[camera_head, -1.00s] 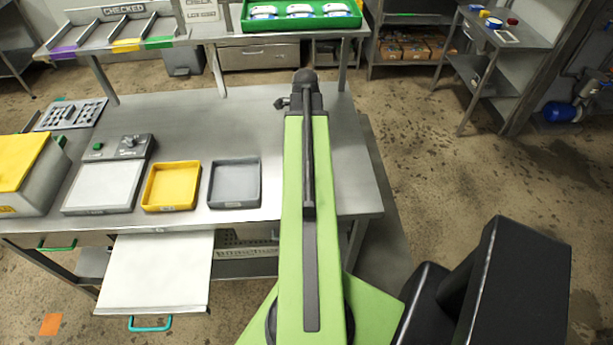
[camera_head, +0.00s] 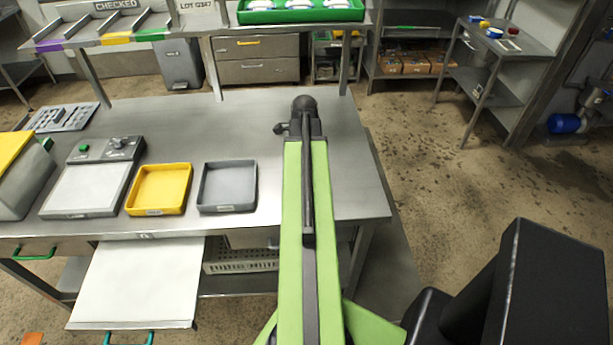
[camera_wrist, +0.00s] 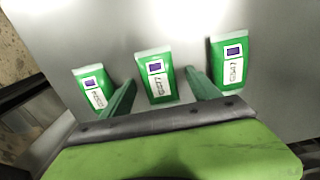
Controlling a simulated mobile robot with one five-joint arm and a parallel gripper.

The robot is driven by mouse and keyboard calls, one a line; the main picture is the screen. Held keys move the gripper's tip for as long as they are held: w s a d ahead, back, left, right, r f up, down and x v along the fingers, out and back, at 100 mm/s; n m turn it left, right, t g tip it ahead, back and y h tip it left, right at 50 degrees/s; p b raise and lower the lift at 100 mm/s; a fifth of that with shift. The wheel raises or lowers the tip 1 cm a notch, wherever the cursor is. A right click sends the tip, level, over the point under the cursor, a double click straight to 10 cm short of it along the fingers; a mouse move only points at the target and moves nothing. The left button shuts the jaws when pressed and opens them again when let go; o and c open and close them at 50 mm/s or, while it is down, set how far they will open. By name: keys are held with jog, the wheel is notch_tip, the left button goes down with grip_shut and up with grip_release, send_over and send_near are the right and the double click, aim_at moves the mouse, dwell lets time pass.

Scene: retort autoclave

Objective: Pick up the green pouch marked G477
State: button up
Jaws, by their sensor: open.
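In the wrist view, three green pouches with white labels and dark blue squares lie apart in a row on a bare metal surface. The left pouch (camera_wrist: 92,88), the middle pouch (camera_wrist: 156,78) and the right pouch (camera_wrist: 230,62) carry small turned print. I cannot surely read which is G477. My gripper (camera_wrist: 159,80) is open, with its two green fingers either side of the middle pouch's lower part in the picture. I cannot tell their height above it. In the head view my arm hides the gripper, and I cannot make out these pouches.
A steel table (camera_head: 240,125) holds a yellow tray (camera_head: 159,188), a grey tray (camera_head: 228,186) and a flat scale-like device (camera_head: 88,188). A white drawer-like panel (camera_head: 135,285) juts out in front. A green tray (camera_head: 300,12) stands on the rear bench.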

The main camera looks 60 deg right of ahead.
jog(key=shift+r, duration=0.1)
jog(key=c, duration=0.9)
